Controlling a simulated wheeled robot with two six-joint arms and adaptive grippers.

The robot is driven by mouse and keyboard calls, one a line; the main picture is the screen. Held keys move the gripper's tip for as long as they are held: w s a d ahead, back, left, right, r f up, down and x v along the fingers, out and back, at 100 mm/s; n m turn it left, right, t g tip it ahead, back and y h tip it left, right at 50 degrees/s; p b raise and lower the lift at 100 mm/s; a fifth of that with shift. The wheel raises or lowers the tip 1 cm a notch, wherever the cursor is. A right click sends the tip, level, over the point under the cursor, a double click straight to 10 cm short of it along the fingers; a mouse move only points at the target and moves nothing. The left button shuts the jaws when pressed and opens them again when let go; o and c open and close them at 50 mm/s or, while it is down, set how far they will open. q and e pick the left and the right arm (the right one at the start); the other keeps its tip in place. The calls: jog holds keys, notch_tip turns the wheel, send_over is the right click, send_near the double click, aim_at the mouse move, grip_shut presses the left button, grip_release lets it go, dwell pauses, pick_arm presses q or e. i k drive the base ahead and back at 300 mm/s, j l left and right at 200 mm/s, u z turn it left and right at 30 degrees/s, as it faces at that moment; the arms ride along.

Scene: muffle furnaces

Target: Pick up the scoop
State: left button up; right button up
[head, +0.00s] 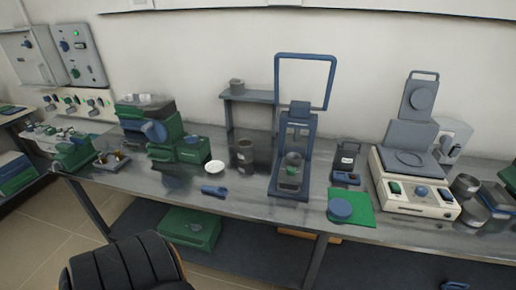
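A small blue scoop-like object (214,191) lies on the grey metal bench (160,190), close to its front edge and left of the middle. It seems to have a wider end at the right and a short handle pointing left. It is small in the picture, so its exact shape is hard to tell. Neither of my grippers shows in the head view, and nothing is touching the scoop.
A white dish (214,167) and a dark cylindrical pot (246,155) stand behind the scoop. A blue-framed stand (290,194) is to its right. A green mat (361,217) and an instrument (412,200) are farther right. A black chair (120,268) is in front, at the lower left.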

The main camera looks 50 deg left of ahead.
aim_at(220, 191)
jog(key=k+j+z, duration=0.3)
jog(key=j, duration=0.4)
jog(key=k+j+z, duration=0.3)
jog(key=j, duration=0.35)
jog(key=k+j+z, duration=0.35)
jog(key=j, duration=0.2)
jog(key=k+j+z, duration=0.3)
jog(key=j, duration=0.2)
jog(key=k, duration=0.05)
